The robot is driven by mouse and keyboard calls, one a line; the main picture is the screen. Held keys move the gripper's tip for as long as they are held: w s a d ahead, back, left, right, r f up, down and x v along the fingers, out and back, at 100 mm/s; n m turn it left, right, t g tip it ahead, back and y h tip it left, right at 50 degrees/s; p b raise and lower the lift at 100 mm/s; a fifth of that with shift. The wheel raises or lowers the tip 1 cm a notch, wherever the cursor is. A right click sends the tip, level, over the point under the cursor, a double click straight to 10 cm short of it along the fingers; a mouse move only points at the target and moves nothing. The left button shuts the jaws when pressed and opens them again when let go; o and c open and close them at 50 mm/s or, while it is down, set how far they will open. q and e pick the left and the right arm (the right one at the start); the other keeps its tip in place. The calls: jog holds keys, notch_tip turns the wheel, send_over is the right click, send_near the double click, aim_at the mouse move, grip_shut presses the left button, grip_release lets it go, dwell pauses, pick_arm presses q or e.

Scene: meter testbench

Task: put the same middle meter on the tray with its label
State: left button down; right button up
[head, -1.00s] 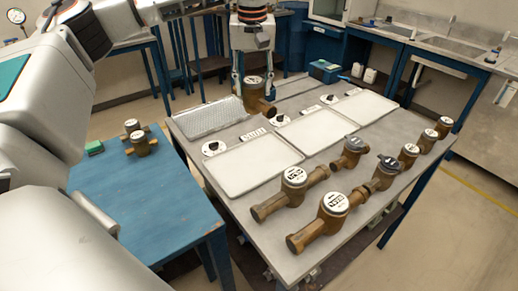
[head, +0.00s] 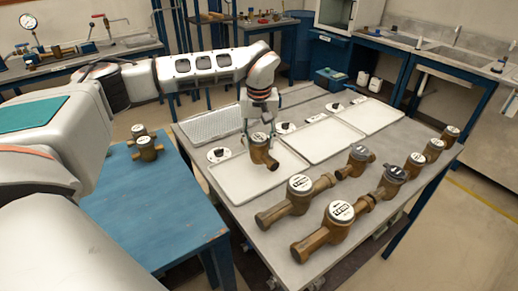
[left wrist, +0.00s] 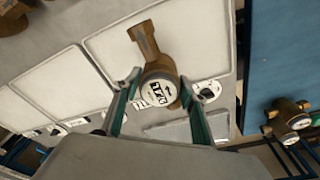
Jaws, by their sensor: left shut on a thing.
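My left gripper (head: 262,112) is shut on a brass meter (head: 262,152) with a white round face, its fingers on both sides. The meter is upright over the nearest-left white tray (head: 235,183); I cannot tell if it touches it. In the left wrist view the meter (left wrist: 157,88) sits between the two fingers (left wrist: 158,105), its pipe end pointing over the tray (left wrist: 195,30). My right gripper is not in view.
Several other brass meters, such as a big one (head: 338,215), stand along the table's right side. A perforated plate (head: 212,125) lies at the back left. The middle and right trays are empty.

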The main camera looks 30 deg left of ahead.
aim_at(259, 150)
pick_arm(q)
jog(key=shift+f, duration=1.5)
jog(key=c, duration=1.2)
grip_release()
jog(key=shift+f, duration=0.15)
jog(key=r, duration=0.4)
jog(key=s+r, duration=0.1)
jog(key=r, duration=0.3)
jog(key=d+r, duration=0.1)
jog(key=r, duration=0.3)
jog(key=shift+s+r, duration=0.1)
jog(key=shift+s, duration=0.05)
